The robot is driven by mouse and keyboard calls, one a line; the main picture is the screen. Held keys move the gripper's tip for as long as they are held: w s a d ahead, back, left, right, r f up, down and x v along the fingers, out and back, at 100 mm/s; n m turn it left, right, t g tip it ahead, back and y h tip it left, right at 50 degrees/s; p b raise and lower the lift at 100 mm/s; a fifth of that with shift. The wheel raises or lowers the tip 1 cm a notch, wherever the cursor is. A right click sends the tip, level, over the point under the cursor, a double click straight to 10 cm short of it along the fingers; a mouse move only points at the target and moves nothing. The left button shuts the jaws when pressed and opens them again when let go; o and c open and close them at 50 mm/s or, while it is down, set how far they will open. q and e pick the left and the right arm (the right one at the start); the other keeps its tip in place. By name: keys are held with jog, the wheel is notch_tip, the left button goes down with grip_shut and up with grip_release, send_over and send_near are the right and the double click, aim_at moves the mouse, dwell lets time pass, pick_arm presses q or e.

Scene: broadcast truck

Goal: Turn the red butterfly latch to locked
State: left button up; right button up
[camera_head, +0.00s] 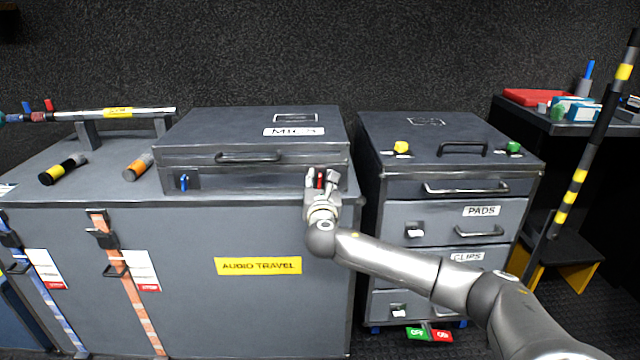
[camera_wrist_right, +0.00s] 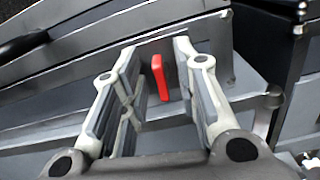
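The red butterfly latch (camera_head: 320,179) is on the front of the grey case labelled MICS (camera_head: 250,150), near its right end. In the right wrist view the red latch (camera_wrist_right: 160,77) stands close to upright, slightly tilted, between the fingers and nearer the right one. My right gripper (camera_head: 321,178) is at the latch with its fingers spread on either side. In the right wrist view the gripper (camera_wrist_right: 157,55) is open, with a gap on both sides of the latch. A blue latch (camera_head: 183,182) is at the case's left end. My left gripper is not in view.
The case sits on a large grey trunk labelled AUDIO TRAVEL (camera_head: 258,265). A grey drawer cabinet (camera_head: 450,185) stands close to the right. Black-yellow (camera_head: 63,169) and orange (camera_head: 138,167) cylinders lie on the trunk left of the case. A striped pole (camera_head: 580,175) leans far right.

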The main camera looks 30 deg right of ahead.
jog(key=shift+c, duration=0.4)
grip_shut()
